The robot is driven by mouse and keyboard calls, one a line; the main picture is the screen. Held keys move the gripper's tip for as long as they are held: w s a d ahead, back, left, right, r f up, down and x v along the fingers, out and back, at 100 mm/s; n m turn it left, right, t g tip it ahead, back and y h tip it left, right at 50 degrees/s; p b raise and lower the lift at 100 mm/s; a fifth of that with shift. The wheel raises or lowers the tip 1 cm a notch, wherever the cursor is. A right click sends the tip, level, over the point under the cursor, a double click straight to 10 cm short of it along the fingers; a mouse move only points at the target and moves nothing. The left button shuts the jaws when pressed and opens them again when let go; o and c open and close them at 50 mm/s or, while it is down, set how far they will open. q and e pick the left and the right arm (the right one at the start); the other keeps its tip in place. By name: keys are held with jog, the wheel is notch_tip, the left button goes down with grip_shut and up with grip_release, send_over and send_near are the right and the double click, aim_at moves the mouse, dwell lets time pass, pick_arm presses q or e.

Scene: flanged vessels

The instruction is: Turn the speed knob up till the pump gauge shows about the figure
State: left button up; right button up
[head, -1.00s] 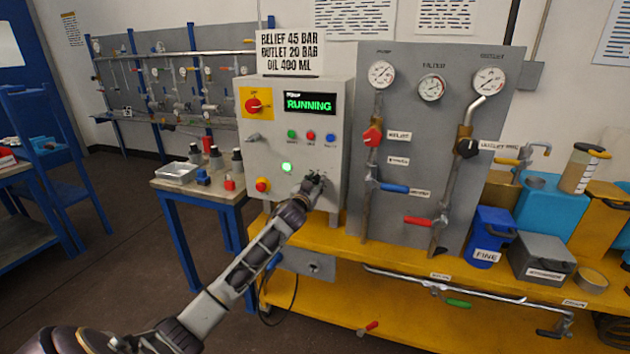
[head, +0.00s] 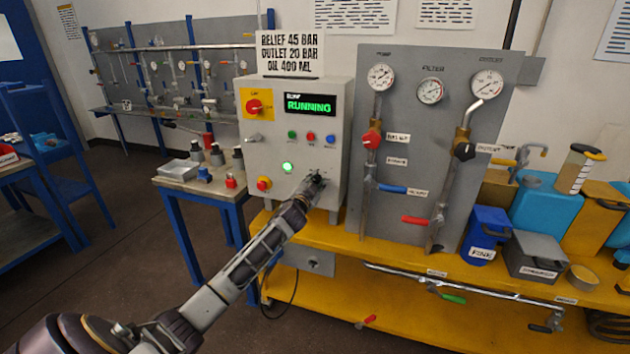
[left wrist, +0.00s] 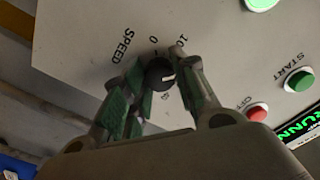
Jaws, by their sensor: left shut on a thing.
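The black speed knob (left wrist: 160,76) with a white pointer line shows in the left wrist view, beside the printed word SPEED and scale marks 0 and 10. My left gripper (left wrist: 158,84) is shut on it, with green-padded fingers on both sides; in the head view the gripper (head: 314,184) covers the knob at the control box's lower right. The pump gauge (head: 381,77) is the upper left dial on the grey panel; its needle is too small to read. The display (head: 310,104) reads RUNNING. A sign (head: 290,53) reads relief 45 bar, outlet 20 bar, oil 400 ml. My right gripper is out of view.
The filter gauge (head: 430,90) and outlet gauge (head: 487,84) are on the panel, above red and blue valve handles. A blue bin (head: 486,235) stands on the yellow bench.

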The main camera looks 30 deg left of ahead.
pick_arm(q)
jog(key=shift+m+p, duration=0.65)
jog(key=shift+m, duration=0.75)
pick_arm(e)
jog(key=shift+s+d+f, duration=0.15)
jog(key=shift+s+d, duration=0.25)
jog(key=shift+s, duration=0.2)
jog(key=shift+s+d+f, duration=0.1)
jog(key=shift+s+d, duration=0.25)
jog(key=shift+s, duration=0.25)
pick_arm(q)
jog(key=o, duration=1)
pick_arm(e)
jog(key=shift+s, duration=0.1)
pick_arm(q)
jog(key=shift+v, duration=6)
